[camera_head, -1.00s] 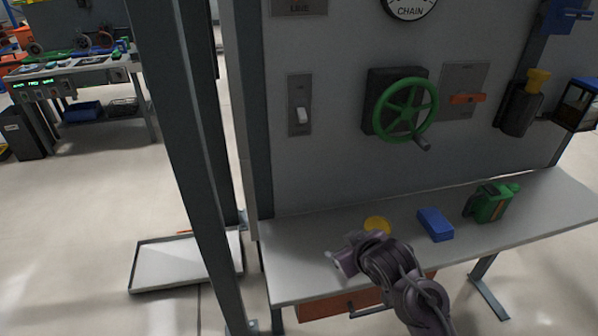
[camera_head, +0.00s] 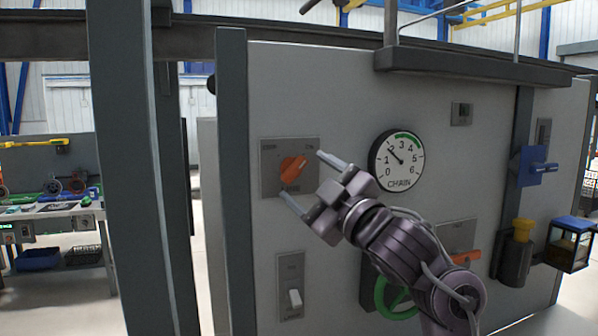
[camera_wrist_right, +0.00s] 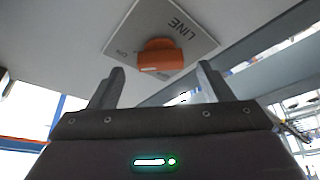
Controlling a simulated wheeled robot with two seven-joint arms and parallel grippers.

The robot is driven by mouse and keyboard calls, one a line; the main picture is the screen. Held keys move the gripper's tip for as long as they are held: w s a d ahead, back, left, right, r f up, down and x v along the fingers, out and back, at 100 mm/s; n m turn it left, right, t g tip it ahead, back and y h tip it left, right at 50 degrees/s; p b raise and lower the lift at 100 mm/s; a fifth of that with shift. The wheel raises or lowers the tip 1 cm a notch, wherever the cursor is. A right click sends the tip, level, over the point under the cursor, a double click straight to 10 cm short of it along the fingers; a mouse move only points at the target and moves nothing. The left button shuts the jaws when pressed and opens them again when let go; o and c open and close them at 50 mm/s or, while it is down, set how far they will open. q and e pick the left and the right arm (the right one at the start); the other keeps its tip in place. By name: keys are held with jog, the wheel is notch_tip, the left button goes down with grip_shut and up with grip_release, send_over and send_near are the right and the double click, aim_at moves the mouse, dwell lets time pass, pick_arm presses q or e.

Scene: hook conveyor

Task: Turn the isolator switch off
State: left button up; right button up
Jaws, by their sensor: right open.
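An orange switch handle (camera_head: 292,169) sits tilted on a grey plate (camera_head: 270,185) at the upper left of the panel. In the right wrist view the same orange handle (camera_wrist_right: 160,58) is on a plate marked LINE (camera_wrist_right: 186,28). My right gripper (camera_head: 309,180) is open in front of this handle, with one finger above right of it and one below left. In the wrist view its two fingers stand apart on either side below the handle. I cannot tell whether they touch it. My left gripper is not in view.
A CHAIN gauge (camera_head: 397,161) is right of my gripper. Below are a white rocker switch (camera_head: 294,300) and a green handwheel (camera_head: 393,302), partly hidden by my arm. Another orange handle (camera_head: 466,257) is further right. A dark post (camera_head: 135,170) stands at left.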

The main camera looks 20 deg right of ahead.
aim_at(298, 172)
jog(key=shift+x, duration=1.25)
jog(key=shift+w+a, duration=0.15)
jog(key=shift+w, duration=0.15)
jog(key=c, duration=1)
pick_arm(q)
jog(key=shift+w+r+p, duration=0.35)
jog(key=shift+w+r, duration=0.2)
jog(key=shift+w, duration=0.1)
